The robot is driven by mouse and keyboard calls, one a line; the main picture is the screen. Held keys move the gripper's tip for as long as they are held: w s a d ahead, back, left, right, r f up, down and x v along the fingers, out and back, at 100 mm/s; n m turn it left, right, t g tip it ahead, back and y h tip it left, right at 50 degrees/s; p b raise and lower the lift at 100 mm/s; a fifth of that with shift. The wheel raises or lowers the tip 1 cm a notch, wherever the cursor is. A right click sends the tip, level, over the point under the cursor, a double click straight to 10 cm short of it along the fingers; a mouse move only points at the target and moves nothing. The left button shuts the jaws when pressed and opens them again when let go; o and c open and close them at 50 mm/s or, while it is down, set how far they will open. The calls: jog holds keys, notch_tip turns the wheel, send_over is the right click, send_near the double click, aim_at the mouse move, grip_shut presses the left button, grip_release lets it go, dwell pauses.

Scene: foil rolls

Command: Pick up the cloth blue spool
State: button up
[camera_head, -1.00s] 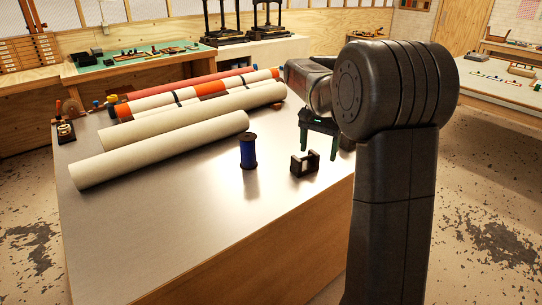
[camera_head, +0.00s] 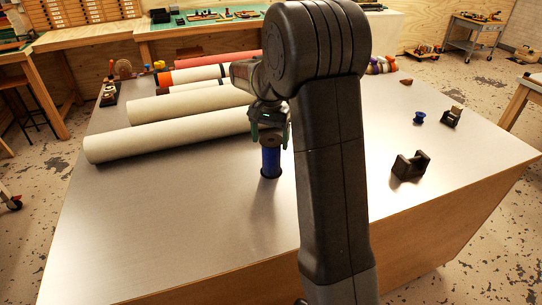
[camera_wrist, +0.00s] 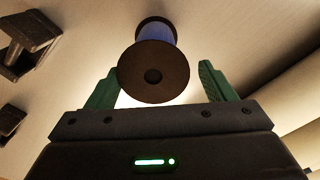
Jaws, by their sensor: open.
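The blue spool (camera_head: 271,162) stands upright on the metal-topped table, its lower part visible below my gripper. My gripper (camera_head: 268,128) is directly above it in the head view and hides its top. In the wrist view the spool's dark round end (camera_wrist: 153,72) faces the camera, with the blue winding behind it. The green fingers of my gripper (camera_wrist: 160,90) are open, one on either side of the spool. I cannot tell whether either finger touches it.
Long pale rolls (camera_head: 165,136) lie left of the spool. A dark bracket-shaped holder (camera_head: 410,165) and a small blue spool-like item (camera_head: 419,117) are to the right. The table's front left area (camera_head: 150,220) is clear.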

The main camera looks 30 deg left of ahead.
aim_at(271, 153)
jog(key=shift+s+d+f, duration=0.2)
jog(key=shift+f, duration=0.35)
notch_tip(271, 153, down, 4)
jog(key=shift+d+f+p, duration=0.1)
jog(key=shift+f+p, duration=0.1)
jog(key=shift+p, duration=0.45)
jog(key=shift+c, duration=0.5)
jog(key=c, duration=0.9)
